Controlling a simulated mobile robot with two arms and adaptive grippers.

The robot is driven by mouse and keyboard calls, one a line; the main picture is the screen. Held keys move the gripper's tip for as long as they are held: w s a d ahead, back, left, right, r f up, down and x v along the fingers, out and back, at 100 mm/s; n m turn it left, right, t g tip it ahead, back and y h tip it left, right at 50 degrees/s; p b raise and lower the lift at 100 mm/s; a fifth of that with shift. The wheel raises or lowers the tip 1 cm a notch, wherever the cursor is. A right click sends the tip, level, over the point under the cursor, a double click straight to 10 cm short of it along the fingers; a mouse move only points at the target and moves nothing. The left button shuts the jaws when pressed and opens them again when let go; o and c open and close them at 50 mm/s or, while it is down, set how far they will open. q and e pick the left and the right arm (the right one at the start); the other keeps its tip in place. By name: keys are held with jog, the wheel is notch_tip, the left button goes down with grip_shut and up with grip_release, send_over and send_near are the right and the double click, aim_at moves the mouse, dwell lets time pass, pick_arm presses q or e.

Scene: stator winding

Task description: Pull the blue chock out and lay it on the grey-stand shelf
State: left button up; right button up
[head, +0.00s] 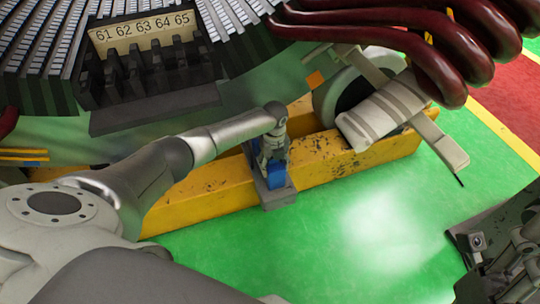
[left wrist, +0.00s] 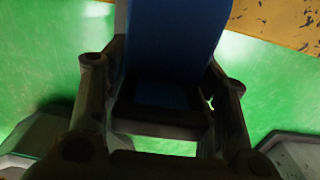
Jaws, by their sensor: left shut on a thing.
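The blue chock (head: 277,177) is at the yellow beam, by a dark grey bracket (head: 279,198) that sits against the beam's near side. My left gripper (head: 272,160) points down over it and is shut on it. In the left wrist view the chock (left wrist: 176,45) fills the space between the two dark fingers (left wrist: 160,110). The gripper hides much of the chock in the head view, and I cannot tell whether it still touches the bracket. My right gripper (head: 505,250) is partly in view at the lower right; its jaws are unclear. I cannot make out a grey-stand shelf for certain.
The yellow beam (head: 330,165) runs across the green floor (head: 370,230). The stator (head: 150,60) with slot numbers 61 to 65 stands behind. Thick dark red cables (head: 440,50) hang at the upper right, above a pale wrapped roller (head: 385,108). Floor in front of the beam is clear.

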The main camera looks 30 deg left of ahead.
pick_arm(q)
jog(key=shift+s+d, duration=0.25)
jog(key=shift+d, duration=0.15)
jog(key=o, duration=1.5)
notch_tip(320, 180, up, 12)
jog(key=shift+c, duration=0.2)
